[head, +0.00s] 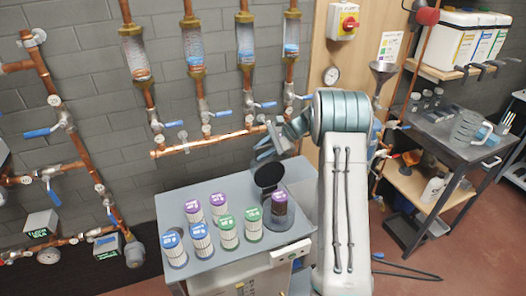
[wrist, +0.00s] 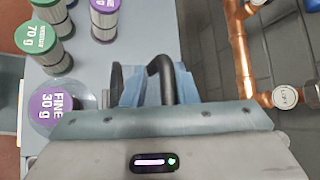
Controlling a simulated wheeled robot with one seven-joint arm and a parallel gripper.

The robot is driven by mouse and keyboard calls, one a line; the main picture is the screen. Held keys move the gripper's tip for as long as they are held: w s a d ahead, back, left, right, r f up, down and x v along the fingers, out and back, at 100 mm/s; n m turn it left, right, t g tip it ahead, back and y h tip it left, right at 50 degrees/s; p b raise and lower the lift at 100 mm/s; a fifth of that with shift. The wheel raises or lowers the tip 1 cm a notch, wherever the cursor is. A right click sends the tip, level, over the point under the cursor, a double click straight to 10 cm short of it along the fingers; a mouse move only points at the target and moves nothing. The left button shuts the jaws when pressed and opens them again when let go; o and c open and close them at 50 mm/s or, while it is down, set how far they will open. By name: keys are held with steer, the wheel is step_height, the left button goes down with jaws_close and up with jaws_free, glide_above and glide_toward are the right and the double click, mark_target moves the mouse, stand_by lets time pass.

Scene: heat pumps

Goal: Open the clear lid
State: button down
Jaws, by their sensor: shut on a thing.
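A round grey housing (head: 290,222) stands at the right end of the grey bench and holds a purple-capped filter (head: 280,203), labelled "FINE 30 g" in the wrist view (wrist: 58,108). A dark disc (head: 268,174) stands steeply tilted above the housing; it seems to be part of the raised lid, whose clear wall I cannot make out. My gripper (head: 264,150) is beside the disc at the wall side. In the wrist view my gripper (wrist: 158,88) is shut on a black curved handle (wrist: 162,68).
Several filters with blue, green and purple caps (head: 227,232) stand left of the housing on the bench (head: 178,192). Copper pipes with blue-handled valves (head: 205,140) run along the wall close behind my gripper. A side table (head: 425,135) is at the right.

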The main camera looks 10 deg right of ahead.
steer(key=shift+a+f, duration=0.1)
steer(key=c, duration=1.4)
jaws_free()
steer(key=shift+c, duration=0.2)
steer(key=shift+w, duration=0.1)
steer(key=b+v, duration=0.2)
steer(key=v, duration=1.1)
steer(key=shift+d+r, duration=0.25)
